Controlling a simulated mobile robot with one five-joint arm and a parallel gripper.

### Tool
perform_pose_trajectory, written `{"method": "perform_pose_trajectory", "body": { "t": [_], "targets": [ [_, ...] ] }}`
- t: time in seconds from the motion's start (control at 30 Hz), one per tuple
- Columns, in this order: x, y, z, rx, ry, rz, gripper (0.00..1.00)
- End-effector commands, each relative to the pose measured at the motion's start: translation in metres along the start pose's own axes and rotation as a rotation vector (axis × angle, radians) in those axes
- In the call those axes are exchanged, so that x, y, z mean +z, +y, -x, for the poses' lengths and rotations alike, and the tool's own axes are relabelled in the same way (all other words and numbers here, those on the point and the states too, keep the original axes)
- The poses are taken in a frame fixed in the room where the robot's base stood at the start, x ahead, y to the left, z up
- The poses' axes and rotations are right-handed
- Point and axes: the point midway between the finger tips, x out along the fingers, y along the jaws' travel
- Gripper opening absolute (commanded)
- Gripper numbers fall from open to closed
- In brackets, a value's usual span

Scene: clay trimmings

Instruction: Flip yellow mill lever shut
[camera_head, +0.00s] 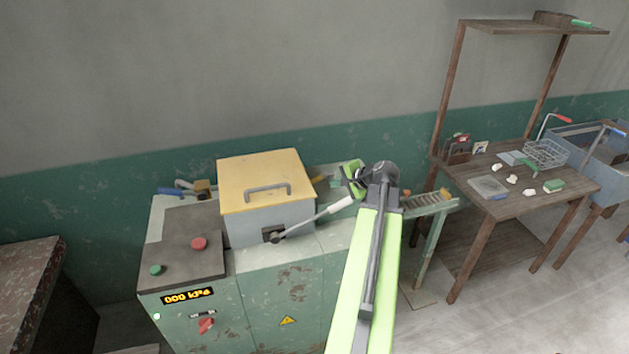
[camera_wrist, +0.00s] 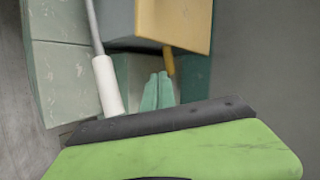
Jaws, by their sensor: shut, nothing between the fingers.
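The mill is a worn green cabinet (camera_head: 290,320) with a grey box on top and a yellow lid (camera_head: 262,178) that lies closed. A yellow lever (camera_head: 319,179) shows as a short piece at the box's far right side. It also shows in the wrist view (camera_wrist: 169,62), sticking out from behind the box edge; its base is hidden. My gripper (camera_head: 338,183) is to the right of the box. In the wrist view its teal fingertips (camera_wrist: 158,80) are together and empty, just below the yellow lever's end. I cannot tell whether they touch.
A blue-handled part (camera_head: 172,191) is at the back left. A wooden table (camera_head: 535,205) stands right.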

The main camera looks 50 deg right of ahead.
Motion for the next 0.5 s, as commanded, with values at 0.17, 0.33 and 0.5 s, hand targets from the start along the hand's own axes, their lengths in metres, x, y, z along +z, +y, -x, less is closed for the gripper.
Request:
{"method": "perform_pose_trajectory", "body": {
  "t": [0.17, 0.33, 0.5],
  "targets": [
    [-0.005, 0.0, 0.003, -0.007, 0.007, -0.011, 0.0],
    [-0.005, 0.003, -0.013, -0.006, 0.005, -0.009, 0.0],
    [-0.006, 0.005, -0.049, -0.006, 0.005, -0.009, 0.0]
  ]
}}
